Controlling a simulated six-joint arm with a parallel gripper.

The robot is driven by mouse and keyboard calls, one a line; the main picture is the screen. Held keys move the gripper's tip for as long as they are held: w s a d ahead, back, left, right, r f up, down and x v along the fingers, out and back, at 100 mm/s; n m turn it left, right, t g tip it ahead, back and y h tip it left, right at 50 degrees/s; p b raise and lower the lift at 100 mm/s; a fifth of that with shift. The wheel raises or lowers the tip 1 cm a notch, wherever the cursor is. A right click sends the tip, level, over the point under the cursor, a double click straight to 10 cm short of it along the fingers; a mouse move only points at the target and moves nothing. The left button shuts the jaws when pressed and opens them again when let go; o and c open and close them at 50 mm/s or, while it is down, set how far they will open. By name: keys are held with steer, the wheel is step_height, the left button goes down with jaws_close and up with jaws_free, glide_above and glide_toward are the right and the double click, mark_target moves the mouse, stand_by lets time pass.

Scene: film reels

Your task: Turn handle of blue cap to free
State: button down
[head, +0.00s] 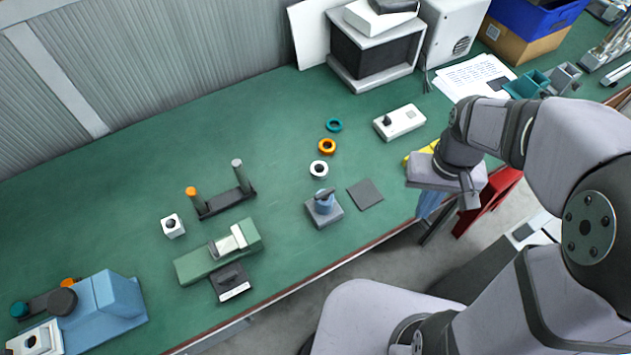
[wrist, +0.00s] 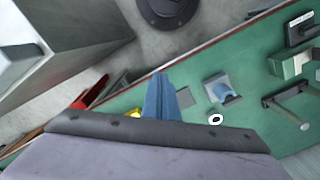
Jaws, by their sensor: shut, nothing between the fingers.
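The blue cap (head: 323,202) with a grey handle on top stands on a square grey block near the front edge of the green table. It also shows small in the wrist view (wrist: 223,90). Which way its handle is turned relative to a free mark is too small to tell. My gripper (head: 428,210) hangs by the table's front edge, well to the right of the cap and apart from it. In the wrist view its blue fingers (wrist: 159,84) are together with nothing between them.
A flat grey square pad (head: 365,194) lies just right of the cap. White (head: 318,169), orange (head: 327,146) and teal (head: 334,125) rings lie behind it. A green fixture (head: 205,262) and a two-post stand (head: 225,203) are to the left. A white switch box (head: 399,122) is behind right.

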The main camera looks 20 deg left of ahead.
steer(key=w+a+r+n, duration=0.1)
steer(key=w+a+n, duration=0.2)
steer(key=w+a, duration=0.45)
steer(key=n+g+h, duration=0.1)
steer(key=n, duration=0.2)
glide_toward(325, 194)
steer(key=w+d+r, duration=0.2)
steer(key=w+r, duration=0.1)
steer(key=w, duration=0.3)
steer(key=s+a+f+n+h, duration=0.1)
steer(key=a+n, duration=0.1)
steer(key=a, duration=0.7)
steer(key=s+d+f+p, duration=0.2)
steer(key=f, duration=0.3)
steer(key=s+d+f+p, duration=0.2)
steer(key=f, duration=0.3)
steer(key=shift+s+d+g, duration=0.3)
steer(key=shift+s+d, duration=0.05)
